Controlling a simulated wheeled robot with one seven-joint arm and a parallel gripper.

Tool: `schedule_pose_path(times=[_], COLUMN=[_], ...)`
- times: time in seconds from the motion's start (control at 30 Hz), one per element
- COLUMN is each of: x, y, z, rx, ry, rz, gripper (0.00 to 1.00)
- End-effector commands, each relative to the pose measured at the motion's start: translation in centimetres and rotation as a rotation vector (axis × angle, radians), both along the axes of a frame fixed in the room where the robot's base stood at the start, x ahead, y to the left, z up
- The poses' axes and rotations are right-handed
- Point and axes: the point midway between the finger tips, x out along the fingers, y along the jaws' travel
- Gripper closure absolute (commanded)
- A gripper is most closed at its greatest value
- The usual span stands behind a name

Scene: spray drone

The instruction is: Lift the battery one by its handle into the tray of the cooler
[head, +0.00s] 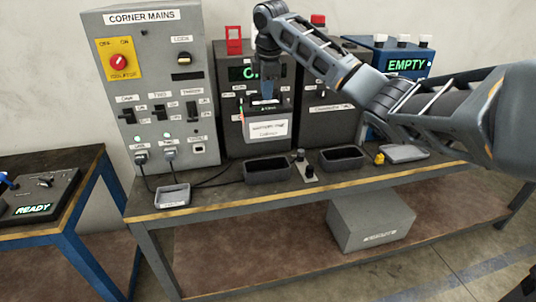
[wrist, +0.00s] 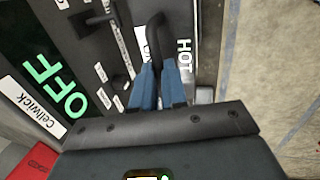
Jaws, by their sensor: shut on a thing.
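My gripper (head: 267,92) is in front of the dark unit with a green display (head: 235,74). In the wrist view, its blue fingers (wrist: 157,72) are shut on a dark handle (wrist: 155,34), which stands beside a white strip marked HOT. The battery's body is hard to make out behind the fingers; whether it is seated or lifted I cannot tell. I cannot tell which thing is the cooler; dark open trays (head: 267,178) (head: 343,165) lie on the bench.
The grey CORNER MAINS cabinet (head: 143,55) stands left, with cables on the bench. A blue box reading EMPTY (head: 405,64) is behind my arm. Small posts (head: 306,172), a yellow piece (head: 380,159) and a small labelled tray (head: 172,203) are near the bench's front edge.

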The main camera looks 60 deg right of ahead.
Motion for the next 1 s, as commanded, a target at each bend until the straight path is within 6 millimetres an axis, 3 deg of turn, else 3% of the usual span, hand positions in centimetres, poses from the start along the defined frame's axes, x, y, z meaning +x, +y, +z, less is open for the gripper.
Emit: schedule_pose_path(times=[0.5, 1.0], x=[0.1, 0.1], y=[-0.1, -0.1], z=[3.2, 3.5], rx=[-0.005, -0.004], ry=[-0.006, -0.006], rz=[0.001, 0.000], gripper=[1.00, 1.00])
